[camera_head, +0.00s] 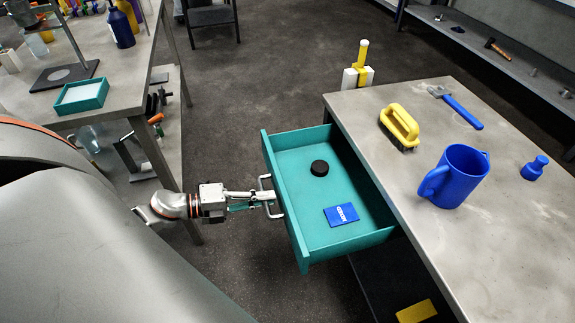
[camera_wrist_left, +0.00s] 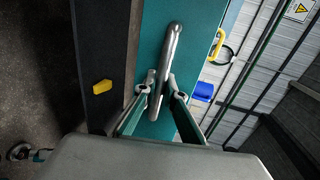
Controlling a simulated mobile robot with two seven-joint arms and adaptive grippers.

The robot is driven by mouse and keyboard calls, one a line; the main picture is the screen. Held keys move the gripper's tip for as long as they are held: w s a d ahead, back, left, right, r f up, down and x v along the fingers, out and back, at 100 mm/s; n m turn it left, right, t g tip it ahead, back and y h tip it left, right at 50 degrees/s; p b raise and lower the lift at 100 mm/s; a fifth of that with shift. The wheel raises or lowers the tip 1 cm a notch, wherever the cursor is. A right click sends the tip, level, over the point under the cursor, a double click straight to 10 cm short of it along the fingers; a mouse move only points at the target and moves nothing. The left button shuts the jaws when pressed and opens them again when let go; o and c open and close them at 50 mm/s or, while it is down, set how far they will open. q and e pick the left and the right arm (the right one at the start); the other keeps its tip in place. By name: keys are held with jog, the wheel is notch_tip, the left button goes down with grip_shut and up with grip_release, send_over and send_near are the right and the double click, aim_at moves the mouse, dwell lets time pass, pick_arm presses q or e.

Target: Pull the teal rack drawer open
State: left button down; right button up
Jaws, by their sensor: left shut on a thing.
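The teal drawer (camera_head: 290,160) stands well out from under the grey table on the right in the head view. A black round puck (camera_head: 319,168) and a blue card (camera_head: 341,215) lie inside it. Its silver bar handle (camera_head: 266,183) is on the front face and also shows in the left wrist view (camera_wrist_left: 174,45). My left gripper (camera_head: 268,197) is shut on the handle; in the left wrist view its two fingers (camera_wrist_left: 161,92) lie on either side of the bar. My right gripper is not in view.
Another table (camera_head: 60,125) with a teal tray (camera_head: 81,97) stands left. Open floor lies between them.

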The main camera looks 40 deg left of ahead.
pick_arm(q)
jog(key=shift+f+v, duration=0.2)
jog(key=shift+v, duration=0.65)
jog(key=shift+f+v, duration=0.15)
jog(key=shift+v, duration=0.75)
jog(key=c, duration=2.1)
grip_release()
jog(key=v, duration=1.2)
jog(key=shift+s+f, duration=0.1)
